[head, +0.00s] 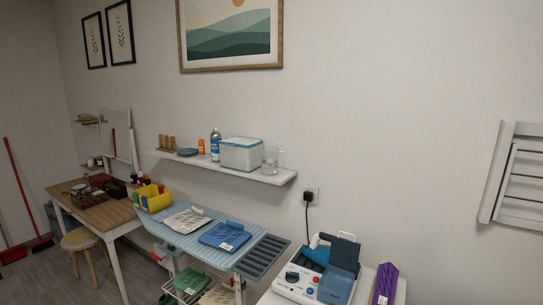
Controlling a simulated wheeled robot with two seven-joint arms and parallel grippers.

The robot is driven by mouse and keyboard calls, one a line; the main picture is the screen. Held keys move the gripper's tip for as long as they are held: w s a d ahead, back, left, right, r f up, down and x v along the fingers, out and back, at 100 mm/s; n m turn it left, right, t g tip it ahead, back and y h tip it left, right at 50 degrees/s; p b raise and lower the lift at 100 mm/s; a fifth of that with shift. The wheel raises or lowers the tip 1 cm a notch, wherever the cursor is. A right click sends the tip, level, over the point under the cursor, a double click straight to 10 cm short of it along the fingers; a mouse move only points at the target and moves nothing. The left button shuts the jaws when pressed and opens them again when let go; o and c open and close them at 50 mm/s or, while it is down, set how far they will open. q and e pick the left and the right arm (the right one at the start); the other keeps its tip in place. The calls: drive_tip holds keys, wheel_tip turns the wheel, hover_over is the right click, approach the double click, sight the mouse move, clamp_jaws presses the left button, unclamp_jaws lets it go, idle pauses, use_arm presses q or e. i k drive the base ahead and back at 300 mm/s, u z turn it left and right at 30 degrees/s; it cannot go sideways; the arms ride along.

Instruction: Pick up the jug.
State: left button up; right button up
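A small clear vessel (271,159), possibly the jug, stands upright near the right end of the wall shelf (225,169). It is too small to tell whether it has a handle or spout. A pale box with a teal-edged lid (240,155) stands just left of it. Neither of my grippers is in view.
A blue-and-white machine (320,270) and a purple box (384,284) stand on a white surface below right. A folded white rack (515,175) hangs at right.

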sight(269, 155)
drive_tip(key=u, duration=0.35)
drive_tip(key=i, duration=1.15)
drive_tip(key=u, duration=0.35)
